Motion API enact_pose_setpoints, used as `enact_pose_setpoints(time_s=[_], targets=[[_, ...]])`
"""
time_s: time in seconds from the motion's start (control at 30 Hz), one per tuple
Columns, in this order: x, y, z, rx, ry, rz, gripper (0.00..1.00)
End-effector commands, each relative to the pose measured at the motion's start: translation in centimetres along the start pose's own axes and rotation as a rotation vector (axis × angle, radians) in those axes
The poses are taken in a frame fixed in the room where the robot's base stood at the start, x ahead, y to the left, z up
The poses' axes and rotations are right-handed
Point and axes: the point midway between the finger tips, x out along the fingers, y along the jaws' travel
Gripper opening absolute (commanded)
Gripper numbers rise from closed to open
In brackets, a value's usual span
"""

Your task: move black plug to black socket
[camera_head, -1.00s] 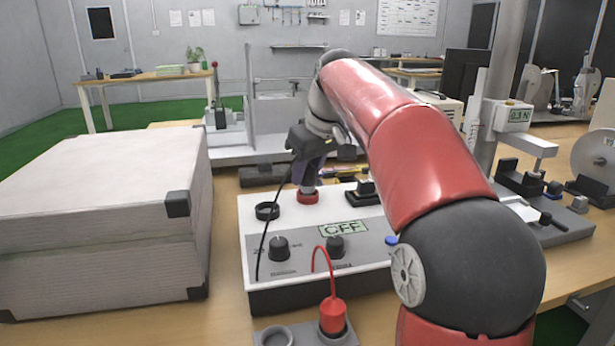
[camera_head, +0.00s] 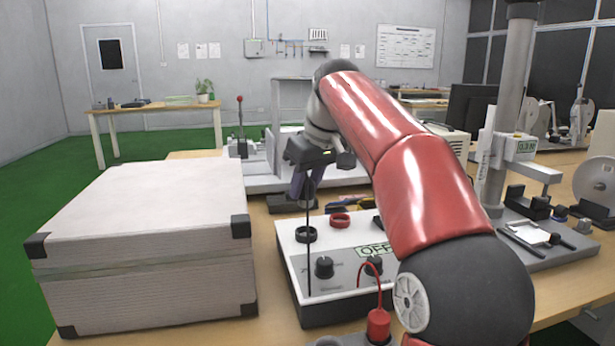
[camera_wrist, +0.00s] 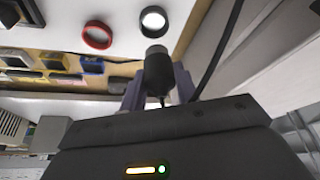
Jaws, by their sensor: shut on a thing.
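My gripper (camera_head: 301,190) is above the back left part of the white and grey test box. In the wrist view my gripper (camera_wrist: 157,90) is shut on the black plug (camera_wrist: 158,70), a dark cylinder between its fingers. The black socket (camera_head: 306,235) is a dark ring on the box's top left. In the wrist view the black socket (camera_wrist: 153,34) shows a bright white inside, just beyond the plug's tip. The plug appears apart from the socket. In the head view the plug cannot be made out; a thin black cable hangs in front of the box.
An empty red socket (camera_head: 340,219) is right of the black one. A red plug (camera_head: 378,325) with a red cable stands at the front. A big pale case (camera_head: 150,290) stands close on the left. A test stand (camera_head: 545,255) is on the right.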

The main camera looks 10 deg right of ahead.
Motion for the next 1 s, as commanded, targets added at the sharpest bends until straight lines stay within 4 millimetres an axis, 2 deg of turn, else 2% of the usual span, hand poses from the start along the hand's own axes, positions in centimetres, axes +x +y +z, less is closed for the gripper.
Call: enact_pose_setpoints(time_s=[0.27,0.6,1.0], targets=[[1.7,0.0,0.7,0.001,0.001,0.000,0.07],[4.9,0.0,2.0,0.001,0.001,0.000,0.07],[5.4,0.0,2.2,0.001,0.001,0.000,0.07]])
